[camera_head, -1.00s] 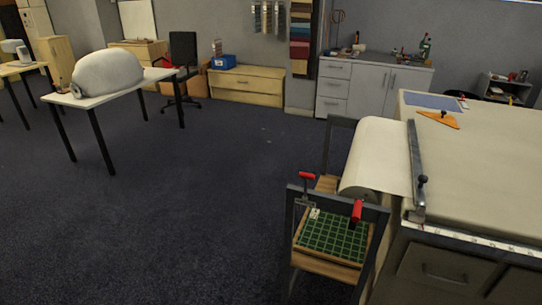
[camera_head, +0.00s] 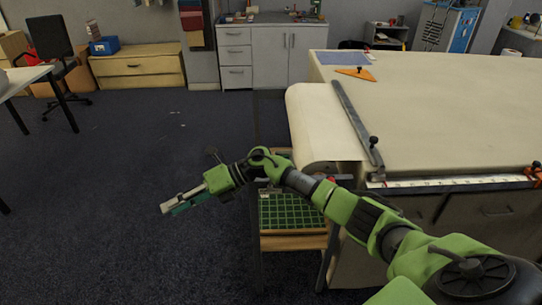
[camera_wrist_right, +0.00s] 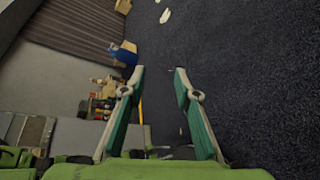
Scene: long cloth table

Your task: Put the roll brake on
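The cream cloth roll (camera_head: 308,150) hangs at the left end of the long table. A small patch of red (camera_head: 331,181), seemingly a brake handle, shows just behind my right arm below the roll. The rest of the brake is mostly hidden by the arm, and I cannot tell its position. My right arm reaches left across the front of the roll stand. My right gripper (camera_head: 170,208) is beyond the stand's left side, over open floor. In the right wrist view its two fingers (camera_wrist_right: 160,72) are apart with nothing between them. My left gripper is not in view.
A wooden shelf with a green gridded mat (camera_head: 290,213) sits low in the stand, under my arm. A metal straightedge (camera_head: 357,122) lies on the cloth table (camera_head: 450,105), with an orange triangle (camera_head: 356,73) farther back. The floor left of the stand is clear.

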